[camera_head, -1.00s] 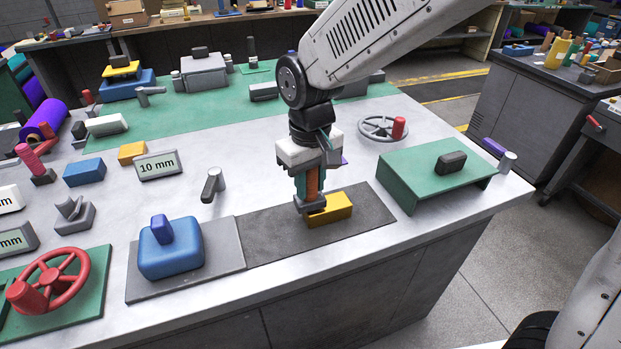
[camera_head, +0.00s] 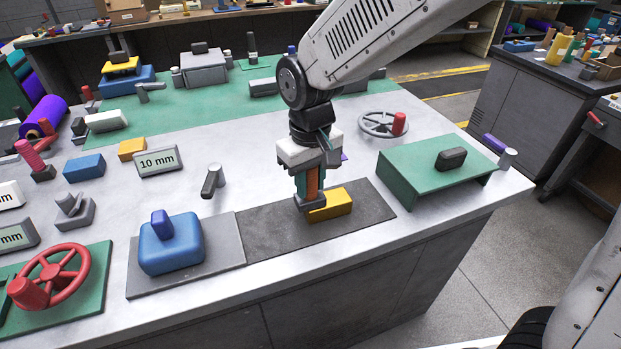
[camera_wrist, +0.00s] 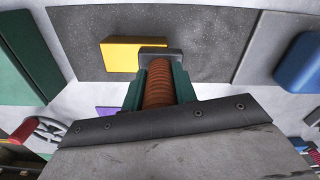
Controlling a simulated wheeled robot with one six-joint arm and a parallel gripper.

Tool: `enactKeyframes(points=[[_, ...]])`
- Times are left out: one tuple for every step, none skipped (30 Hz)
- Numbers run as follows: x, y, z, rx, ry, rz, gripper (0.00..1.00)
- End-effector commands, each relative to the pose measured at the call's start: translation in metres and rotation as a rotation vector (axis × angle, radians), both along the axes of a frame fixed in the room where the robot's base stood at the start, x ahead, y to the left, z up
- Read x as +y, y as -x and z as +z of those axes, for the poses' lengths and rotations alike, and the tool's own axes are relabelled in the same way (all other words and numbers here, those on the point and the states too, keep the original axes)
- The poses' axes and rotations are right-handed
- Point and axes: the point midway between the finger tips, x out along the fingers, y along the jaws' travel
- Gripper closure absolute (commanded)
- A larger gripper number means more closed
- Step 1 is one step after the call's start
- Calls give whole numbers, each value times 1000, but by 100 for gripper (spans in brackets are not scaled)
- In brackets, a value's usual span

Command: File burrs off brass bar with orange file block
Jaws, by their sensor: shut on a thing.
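My gripper (camera_head: 310,186) points down and is shut on the orange file block, whose ribbed orange grip (camera_wrist: 158,85) shows between the green fingers in the wrist view. The file's dark grey foot (camera_wrist: 160,54) sticks out beyond the fingertips. The yellow brass bar (camera_head: 331,204) lies on a dark mat (camera_head: 270,228). In the head view the foot overlaps the bar's left end. In the wrist view the bar (camera_wrist: 119,54) lies beside the foot, which overlaps its edge. I cannot tell whether they touch. No burrs can be made out.
A blue block with a knob (camera_head: 172,245) stands on a grey plate left of the mat. A green stand (camera_head: 430,178) is to the right, with a grey handwheel (camera_head: 382,124) behind it. A "10 mm" sign (camera_head: 159,162) and a grey lever (camera_head: 212,181) stand to the left.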

Motion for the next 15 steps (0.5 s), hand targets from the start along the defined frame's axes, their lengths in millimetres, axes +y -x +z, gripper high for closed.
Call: enactKeyframes(points=[[0,0,0,0,0,0,98],[0,0,0,0,0,0,98],[-1,0,0,0,0,0,98],[-1,-1,0,0,0,-1,98],[-2,-1,0,0,0,-1,98],[-4,-1,0,0,0,-1,98],[-5,-2,1,0,0,-1,98],[-7,-2,1,0,0,-1,98],[-9,-3,1,0,0,-1,98],[-12,-3,1,0,0,-1,98],[-14,-4,1,0,0,-2,98],[-17,-5,1,0,0,-3,98],[-19,-5,2,0,0,-3,98],[-20,-5,2,0,0,-2,98],[-22,-6,2,0,0,-1,98]])
